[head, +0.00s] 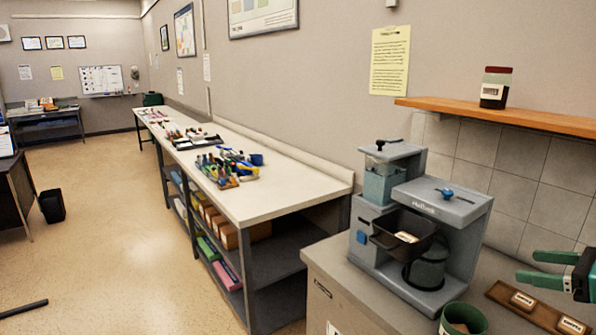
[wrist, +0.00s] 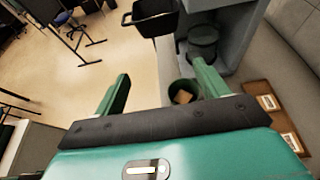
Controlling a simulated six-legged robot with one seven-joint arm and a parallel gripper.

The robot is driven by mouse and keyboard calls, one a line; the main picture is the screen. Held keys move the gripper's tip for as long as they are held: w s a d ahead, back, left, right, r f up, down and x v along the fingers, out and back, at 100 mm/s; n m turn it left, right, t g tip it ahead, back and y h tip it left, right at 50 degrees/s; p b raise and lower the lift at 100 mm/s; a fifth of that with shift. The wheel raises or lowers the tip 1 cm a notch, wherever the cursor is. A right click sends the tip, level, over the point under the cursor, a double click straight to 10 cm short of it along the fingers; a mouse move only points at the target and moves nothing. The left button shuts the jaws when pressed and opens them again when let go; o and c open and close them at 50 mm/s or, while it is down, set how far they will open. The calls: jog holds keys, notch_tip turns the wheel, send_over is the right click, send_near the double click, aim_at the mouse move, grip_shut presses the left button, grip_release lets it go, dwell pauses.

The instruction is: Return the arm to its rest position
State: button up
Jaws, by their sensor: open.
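My gripper (head: 552,270) is at the right edge of the head view, with green fingers pointing left. It is open and empty, above the counter near the wooden board with labelled blocks (head: 543,312). In the wrist view my gripper (wrist: 160,85) shows its two green fingers spread wide apart, with nothing between them. Most of my arm is outside the head view.
A grey coffee machine (head: 455,240) with a black hopper (head: 405,233) stands left of my gripper. A green cup (head: 463,320) stands in front of it. A wooden shelf (head: 500,114) with a dark jar (head: 495,88) hangs above. Open floor (head: 110,240) lies left.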

jog(key=a+f+n+g+h, duration=0.1)
jog(key=a+f+n+g, duration=0.2)
jog(key=a+n, duration=0.55)
jog(key=a+f+n+g+h, duration=0.1)
jog(key=a+f+n+g, duration=0.25)
jog(key=a, duration=0.95)
jog(key=s+a+f+n+h, duration=0.4)
jog(key=s+a+n, duration=0.4)
jog(key=n, duration=0.9)
jog(key=shift+s+a+f+n+h, duration=0.2)
jog(key=shift+s+a+n+h, duration=0.25)
jog(key=shift+a, duration=0.25)
jog(key=shift+w+t, duration=0.1)
jog(key=shift+t, duration=0.15)
